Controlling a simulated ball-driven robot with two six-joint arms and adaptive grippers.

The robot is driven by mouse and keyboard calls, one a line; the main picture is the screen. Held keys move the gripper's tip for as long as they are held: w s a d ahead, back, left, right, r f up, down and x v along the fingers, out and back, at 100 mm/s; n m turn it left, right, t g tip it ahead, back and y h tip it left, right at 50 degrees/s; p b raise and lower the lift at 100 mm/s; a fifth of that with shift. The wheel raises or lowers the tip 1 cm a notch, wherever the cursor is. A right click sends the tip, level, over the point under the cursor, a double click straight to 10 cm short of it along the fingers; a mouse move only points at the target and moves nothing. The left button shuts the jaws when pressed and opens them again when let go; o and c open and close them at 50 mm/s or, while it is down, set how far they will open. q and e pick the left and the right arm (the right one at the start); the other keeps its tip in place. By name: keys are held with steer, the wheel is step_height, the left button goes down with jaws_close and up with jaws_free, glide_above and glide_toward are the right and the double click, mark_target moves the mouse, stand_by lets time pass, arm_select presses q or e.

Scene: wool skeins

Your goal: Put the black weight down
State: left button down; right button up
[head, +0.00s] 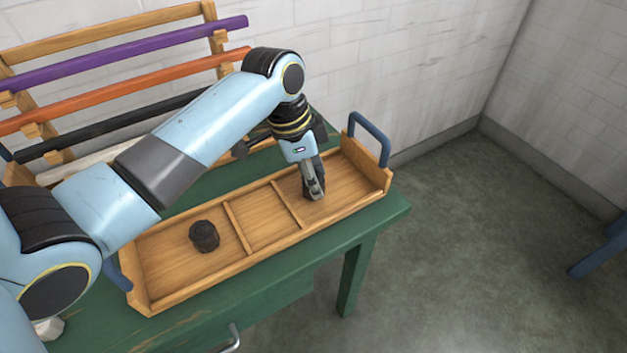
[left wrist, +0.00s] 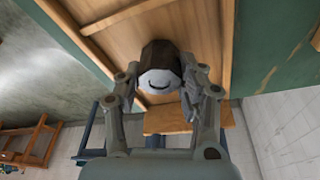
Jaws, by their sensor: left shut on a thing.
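My left gripper (head: 314,190) points down into the right compartment of the wooden tray (head: 201,290). It is shut on a dark weight, which is mostly hidden by the fingers in the head view. In the left wrist view this black weight (left wrist: 160,60) sits between the two fingers, with dark faceted sides and a pale end with a curved mark. It is at or just above the compartment floor; I cannot tell whether it touches. A second black weight (head: 204,236) stands in the tray's left compartment. My right gripper is not in view.
The tray lies on a green table (head: 397,207) and has a blue handle (head: 369,138) at its right end. Its middle compartment (head: 264,216) is empty. Behind stands a wooden rack with purple (head: 120,55), orange (head: 120,92) and black bars. Open floor lies to the right.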

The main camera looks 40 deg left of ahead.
mark_target(298, 194)
arm_select(q)
steer(key=shift+f, duration=0.1)
steer(key=c, duration=0.8)
jaws_free()
steer(key=shift+f, duration=0.1)
steer(key=p+v, duration=0.2)
steer(key=v, duration=1)
steer(key=shift+p, duration=0.35)
